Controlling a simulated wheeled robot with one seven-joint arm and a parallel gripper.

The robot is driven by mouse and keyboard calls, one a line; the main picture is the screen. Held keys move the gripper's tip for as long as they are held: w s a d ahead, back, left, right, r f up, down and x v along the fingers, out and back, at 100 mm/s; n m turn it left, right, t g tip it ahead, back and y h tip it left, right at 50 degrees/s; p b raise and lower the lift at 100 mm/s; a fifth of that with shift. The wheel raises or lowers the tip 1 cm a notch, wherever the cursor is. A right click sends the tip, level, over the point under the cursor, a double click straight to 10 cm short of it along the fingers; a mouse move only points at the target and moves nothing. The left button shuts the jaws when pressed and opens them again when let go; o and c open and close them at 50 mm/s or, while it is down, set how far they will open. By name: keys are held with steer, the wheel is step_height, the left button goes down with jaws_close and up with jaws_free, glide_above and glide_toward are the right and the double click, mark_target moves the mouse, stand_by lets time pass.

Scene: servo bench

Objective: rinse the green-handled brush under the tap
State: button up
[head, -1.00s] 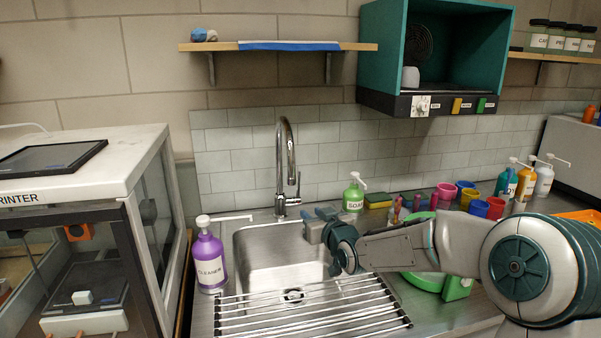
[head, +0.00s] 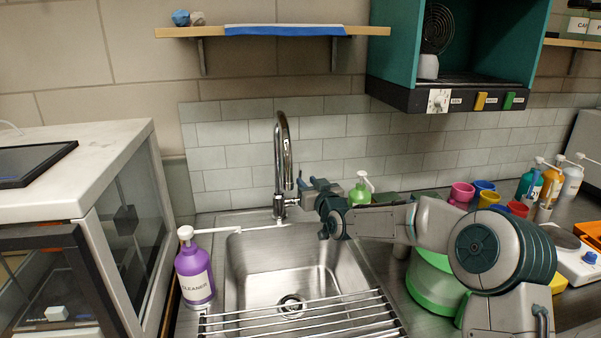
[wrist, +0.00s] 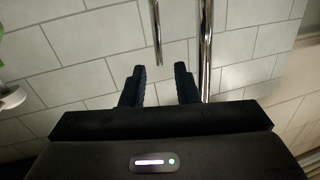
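The chrome tap (head: 282,150) stands at the back of the steel sink (head: 240,265), its spout curving down. My gripper (head: 303,184) is beside the tap, just right of its spout and above the sink's back edge. In the wrist view my gripper (wrist: 160,84) has its two dark fingers apart with nothing between them. The tap's spout end (wrist: 157,45) shows beyond the gap, and its upright pipe is close by the right finger. Contact cannot be told. I cannot make out the green-handled brush in either current view.
A wire rack (head: 300,318) covers the sink's front. A purple cleaner bottle (head: 195,268) stands left of the sink, with a long nozzle. A green soap bottle (head: 361,190) stands behind my arm. A green tub (head: 432,285) is right of the sink. Coloured cups stand farther right.

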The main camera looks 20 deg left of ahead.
mark_target(300, 174)
steer(key=shift+p+x, duration=0.65)
steer(key=shift+x, duration=2.75)
jaws_close()
